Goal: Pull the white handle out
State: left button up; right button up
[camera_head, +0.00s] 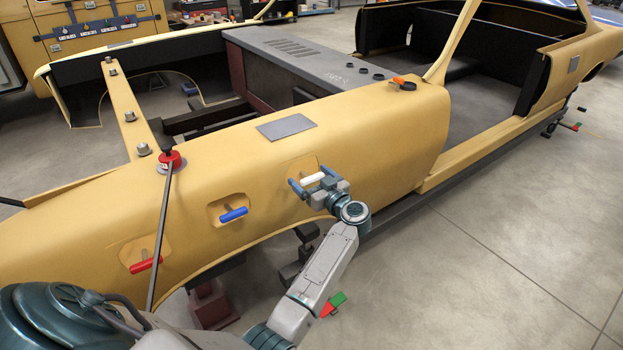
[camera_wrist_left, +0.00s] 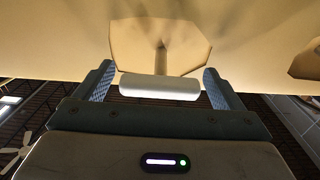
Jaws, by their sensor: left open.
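The white handle (camera_head: 312,179) is a short white bar on the side of the yellow car shell (camera_head: 390,130). In the left wrist view the white handle (camera_wrist_left: 160,87) sits on a thin stem in front of a pale recessed plate. My left gripper (camera_head: 306,184) is at the handle with its blue fingers on either side of it. In the left wrist view my left gripper (camera_wrist_left: 158,88) is open, with a small gap between each finger and the handle's ends. My right gripper is not in view.
A blue handle (camera_head: 233,215) and a red handle (camera_head: 145,265) sit to the left on the same panel. A dark rod (camera_head: 160,235) leans from a red-based knob (camera_head: 170,160). A grey plate (camera_head: 286,127) lies on top of the panel.

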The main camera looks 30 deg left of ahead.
pick_arm(q)
jog(key=shift+d, duration=0.2)
jog(key=p+v, duration=0.5)
jog(key=v, duration=0.5)
jog(key=shift+s+d, duration=0.15)
jog(key=shift+d, duration=0.1)
